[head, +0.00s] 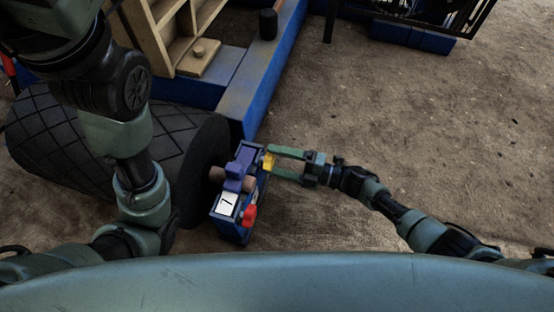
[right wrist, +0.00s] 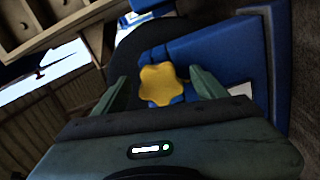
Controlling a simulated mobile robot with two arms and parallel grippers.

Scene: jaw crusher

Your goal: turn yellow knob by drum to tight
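The yellow knob (head: 268,161) sits on the right side of a small blue bracket (head: 246,156) beside the black drum (head: 95,145). In the right wrist view the knob (right wrist: 161,84) is lobed and faces the camera. My right gripper (head: 275,163) is open, with its green fingers on either side of the knob. In the right wrist view gaps show between the knob and both fingers (right wrist: 162,88), so they look apart from it. My left arm crosses the left of the head view, and its gripper is not visible.
A red knob (head: 250,215) sits lower on the same blue unit, near a white plate marked 7 (head: 228,204). A blue frame beam (head: 265,75) runs behind, with a beige wooden-looking structure (head: 190,35) at upper left. Bare ground (head: 420,130) lies open to the right.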

